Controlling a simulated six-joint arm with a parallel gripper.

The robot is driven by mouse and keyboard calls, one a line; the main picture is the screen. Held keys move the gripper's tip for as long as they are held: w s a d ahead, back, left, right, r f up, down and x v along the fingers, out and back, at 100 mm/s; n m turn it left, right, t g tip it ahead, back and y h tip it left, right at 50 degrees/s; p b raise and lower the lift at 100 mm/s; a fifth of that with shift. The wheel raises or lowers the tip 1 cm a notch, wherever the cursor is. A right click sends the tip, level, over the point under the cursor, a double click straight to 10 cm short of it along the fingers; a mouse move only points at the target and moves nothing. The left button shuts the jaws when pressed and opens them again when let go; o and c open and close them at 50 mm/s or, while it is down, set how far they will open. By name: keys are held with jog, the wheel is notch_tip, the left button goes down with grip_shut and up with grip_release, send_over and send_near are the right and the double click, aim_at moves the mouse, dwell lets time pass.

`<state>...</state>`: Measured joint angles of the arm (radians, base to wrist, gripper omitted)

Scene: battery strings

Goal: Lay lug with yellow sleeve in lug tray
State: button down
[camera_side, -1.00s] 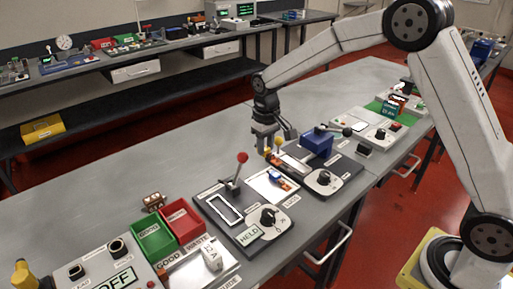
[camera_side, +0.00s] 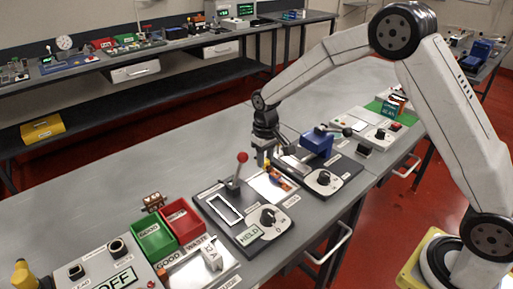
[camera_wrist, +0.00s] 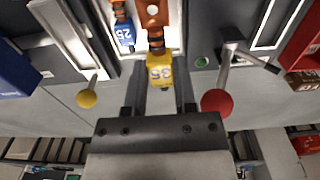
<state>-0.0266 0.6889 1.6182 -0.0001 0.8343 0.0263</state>
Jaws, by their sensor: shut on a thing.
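The lug with the yellow sleeve (camera_wrist: 160,73) is between my gripper's fingers (camera_wrist: 160,98) in the wrist view, held by its sleeve. Its copper end with a hole points away from my gripper, over the white lug tray (camera_side: 259,186). In the side view my gripper (camera_side: 264,160) is low at the tray's far edge and hides most of the sleeve. I cannot tell whether the lug touches the tray. A lug with a blue sleeve (camera_wrist: 124,32) lies in the tray beside it, to the left in the wrist view.
A red-knobbed lever (camera_wrist: 216,101) stands close on one side of my gripper and a yellow-knobbed lever (camera_wrist: 87,98) on the other. A blue device (camera_side: 316,141) is to the right. Green (camera_side: 153,236) and red (camera_side: 183,221) bins are to the left.

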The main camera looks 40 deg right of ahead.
aim_at(265, 188)
jog(key=shift+f, duration=3.85)
jog(key=shift+f, duration=0.25)
jog(key=shift+c, duration=1.7)
grip_release()
jog(key=shift+r, duration=3.9)
jog(key=shift+s, duration=0.1)
